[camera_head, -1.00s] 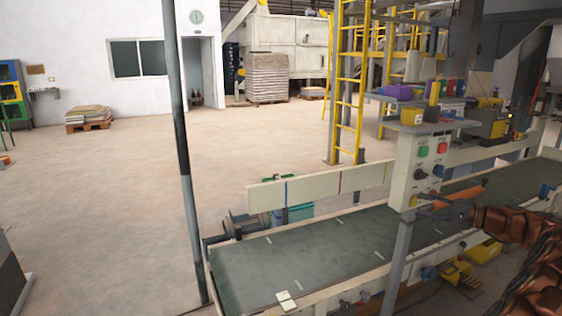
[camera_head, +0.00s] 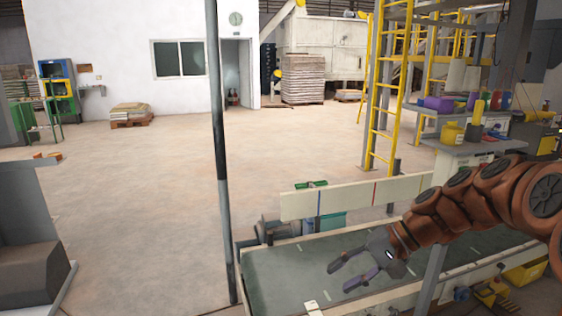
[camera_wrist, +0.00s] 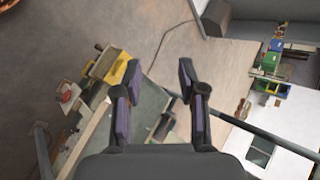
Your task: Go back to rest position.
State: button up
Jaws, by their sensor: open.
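My gripper (camera_head: 345,277) is open and empty. In the head view it hangs at the end of my copper-coloured arm, which reaches in from the right. It shows in front of the green conveyor belt (camera_head: 285,270). In the wrist view the two dark fingers of my gripper (camera_wrist: 160,88) stand apart with nothing between them. The control panel's buttons are hidden behind my arm in the head view.
A dark pole (camera_head: 220,150) stands left of the conveyor. A shelf (camera_head: 465,146) with several coloured containers is at the right, near a yellow ladder (camera_head: 380,90). A grey block (camera_head: 30,270) is at the lower left. The floor (camera_head: 150,190) beyond is open.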

jog(key=s+a+f+n+g+h+p, duration=0.2)
jog(key=s+h, duration=0.2)
jog(key=s, duration=1)
jog(key=s+d+f+n+h+p, duration=0.2)
jog(key=s+d+h, duration=0.3)
jog(key=s, duration=0.9)
jog(key=shift+d+f+g, duration=0.4)
jog(key=shift+d+f, duration=0.2)
jog(key=shift+d, duration=0.45)
